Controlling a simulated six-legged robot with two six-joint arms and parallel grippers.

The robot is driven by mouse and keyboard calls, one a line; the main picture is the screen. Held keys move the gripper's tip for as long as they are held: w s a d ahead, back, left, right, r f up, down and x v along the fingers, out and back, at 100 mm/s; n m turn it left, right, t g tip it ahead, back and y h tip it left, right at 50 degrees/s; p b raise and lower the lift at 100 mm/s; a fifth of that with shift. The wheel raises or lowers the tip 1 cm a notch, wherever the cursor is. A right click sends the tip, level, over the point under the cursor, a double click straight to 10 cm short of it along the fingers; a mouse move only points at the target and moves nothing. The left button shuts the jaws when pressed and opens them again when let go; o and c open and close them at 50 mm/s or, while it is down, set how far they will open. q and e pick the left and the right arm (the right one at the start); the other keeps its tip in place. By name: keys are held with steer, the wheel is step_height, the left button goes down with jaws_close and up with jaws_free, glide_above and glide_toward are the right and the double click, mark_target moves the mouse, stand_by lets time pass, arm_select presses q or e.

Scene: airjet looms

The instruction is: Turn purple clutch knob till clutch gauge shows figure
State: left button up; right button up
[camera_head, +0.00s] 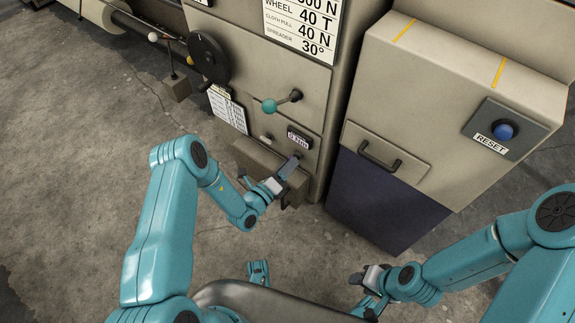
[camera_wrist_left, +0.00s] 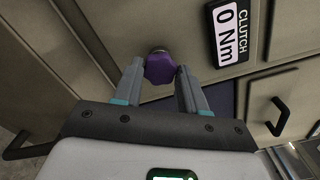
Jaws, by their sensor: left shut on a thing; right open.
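The purple clutch knob (camera_wrist_left: 159,68) sits on the machine's front panel, and in the left wrist view it is between the two fingers of my left gripper (camera_wrist_left: 160,75). My left gripper is shut on the knob; in the head view the gripper (camera_head: 291,166) reaches the low panel and hides the knob. The clutch gauge (camera_wrist_left: 230,30) reads "0 Nm" in the left wrist view, to the right of the knob. In the head view the gauge (camera_head: 298,138) is a small dark display above the gripper. My right gripper (camera_head: 371,302) is open and empty, low at the right.
A teal-knobbed lever (camera_head: 270,105) sticks out above the gauge. A black handwheel (camera_head: 208,58) is at upper left. A cabinet with a black handle (camera_head: 379,156) and a blue reset button (camera_head: 503,130) stands to the right. The floor (camera_head: 70,180) at left is clear.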

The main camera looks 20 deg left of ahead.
arm_select(q)
steer(key=o, duration=0.5)
steer(key=shift+n, duration=0.9)
steer(key=shift+c, duration=0.2)
steer(key=o, duration=0.4)
steer(key=p+v, duration=0.2)
steer(key=v, duration=0.4)
